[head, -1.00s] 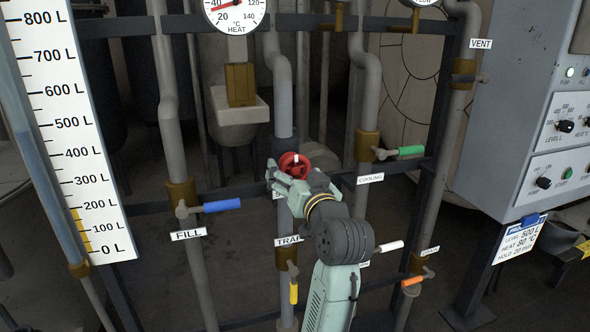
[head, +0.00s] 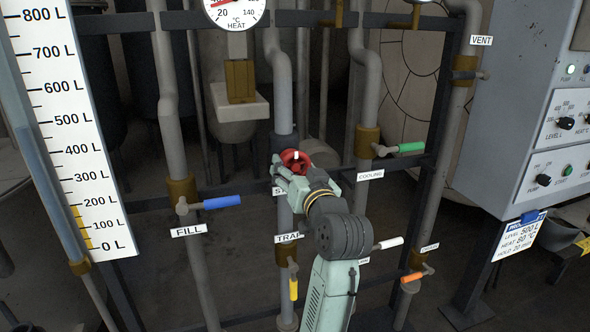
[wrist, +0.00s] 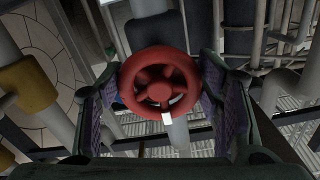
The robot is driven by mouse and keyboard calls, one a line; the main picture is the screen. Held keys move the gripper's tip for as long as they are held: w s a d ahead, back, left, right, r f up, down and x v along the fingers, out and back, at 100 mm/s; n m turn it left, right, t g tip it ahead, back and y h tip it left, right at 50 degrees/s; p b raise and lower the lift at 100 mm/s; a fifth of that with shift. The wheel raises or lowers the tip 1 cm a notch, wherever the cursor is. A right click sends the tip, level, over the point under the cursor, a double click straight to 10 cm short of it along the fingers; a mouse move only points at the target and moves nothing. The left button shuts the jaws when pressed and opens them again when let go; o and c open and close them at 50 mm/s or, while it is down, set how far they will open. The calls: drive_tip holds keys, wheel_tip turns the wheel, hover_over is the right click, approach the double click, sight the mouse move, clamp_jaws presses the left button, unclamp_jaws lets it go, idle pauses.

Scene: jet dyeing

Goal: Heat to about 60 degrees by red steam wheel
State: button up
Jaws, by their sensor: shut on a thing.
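The red steam wheel (head: 297,157) sits on the vertical pipe in the middle of the rack, and the wrist view shows it face-on (wrist: 160,80). A white mark (wrist: 167,117) is at the bottom of its rim in that view. My gripper (wrist: 160,95) has one finger on each side of the wheel and is shut on its rim. In the head view my gripper (head: 286,169) partly covers the wheel and its label. The HEAT gauge (head: 236,13) is cut off at the top edge; its red needle points left, near the low end, just above 40.
Blue FILL handle (head: 221,202) is left and green COOLING handle (head: 411,147) right of the wheel. Yellow (head: 293,290), white (head: 391,244) and orange (head: 412,277) handles are lower. The level scale (head: 75,130) stands left, the control cabinet (head: 510,110) right.

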drive_tip(key=shift+n, duration=0.4)
drive_tip(key=shift+c, duration=0.3)
drive_tip(key=n+b, duration=0.1)
drive_tip(key=n, duration=0.1)
drive_tip(key=n+b, duration=0.1)
drive_tip(key=n, duration=0.1)
drive_tip(key=shift+d+f+n, duration=0.1)
drive_tip(key=shift+d+n, duration=0.1)
drive_tip(key=shift+n, duration=0.2)
drive_tip(key=n+b, duration=0.3)
drive_tip(key=n, duration=0.2)
drive_tip(key=shift+w+d, duration=0.1)
drive_tip(key=n+b, duration=0.2)
drive_tip(key=n, duration=0.3)
drive_tip(key=shift+b, duration=0.35)
drive_tip(key=n+b, duration=0.1)
drive_tip(key=n, duration=0.2)
drive_tip(key=n+b, duration=0.1)
drive_tip(key=n, duration=0.1)
drive_tip(key=shift+r+b, duration=0.35)
drive_tip(key=o, duration=1.2)
drive_tip(key=shift+c, duration=0.2)
